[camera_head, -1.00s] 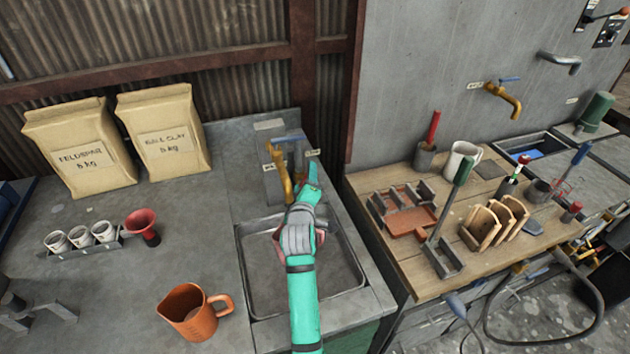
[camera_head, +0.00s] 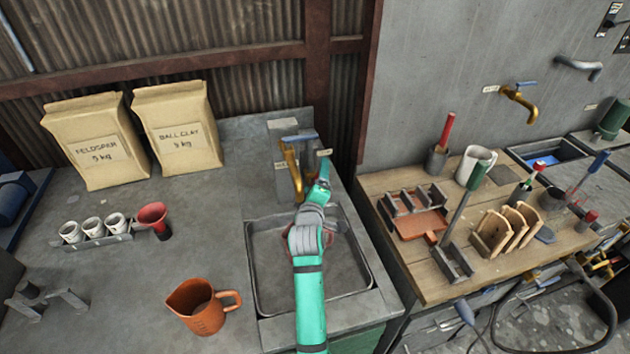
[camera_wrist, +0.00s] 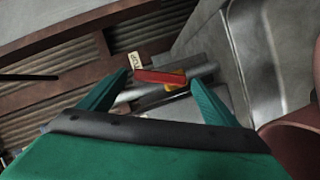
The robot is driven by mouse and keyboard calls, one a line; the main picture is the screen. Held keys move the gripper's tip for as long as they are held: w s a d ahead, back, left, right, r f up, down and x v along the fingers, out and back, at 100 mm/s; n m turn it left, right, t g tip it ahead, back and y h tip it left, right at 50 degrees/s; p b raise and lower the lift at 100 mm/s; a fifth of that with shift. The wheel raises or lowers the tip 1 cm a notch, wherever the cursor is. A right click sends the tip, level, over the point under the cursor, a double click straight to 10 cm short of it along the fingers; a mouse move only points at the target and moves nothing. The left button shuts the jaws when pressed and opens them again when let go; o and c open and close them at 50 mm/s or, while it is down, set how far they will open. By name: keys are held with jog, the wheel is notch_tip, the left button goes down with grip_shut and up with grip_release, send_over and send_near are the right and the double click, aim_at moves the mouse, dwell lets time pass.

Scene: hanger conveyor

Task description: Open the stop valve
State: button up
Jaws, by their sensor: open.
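The stop valve's red lever (camera_wrist: 160,76) lies across a grey pipe (camera_wrist: 190,70) with a yellow part under it in the wrist view. A small pale tag (camera_wrist: 134,60) with dark lettering stands beside it. My gripper (camera_wrist: 161,84) is open and empty, with one green finger on either side of the lever; I cannot tell whether either touches it. In the head view my gripper (camera_head: 322,170) is just right of the brass tap (camera_head: 291,170) with a blue handle (camera_head: 299,138), at the sink's back edge. A pale tag (camera_head: 324,153) shows behind it; the red lever is hidden there.
My arm reaches over the sink basin (camera_head: 262,275); a reddish vessel (camera_wrist: 295,140) lies beneath it. An orange jug (camera_head: 205,311), red funnel (camera_head: 154,219) and small white cups (camera_head: 93,227) stand left. The wooden bench (camera_head: 385,250) with tools is right.

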jog(key=v, duration=1)
jog(key=shift+s, duration=0.4)
jog(key=shift+a+r, duration=0.1)
jog(key=shift+c, duration=0.6)
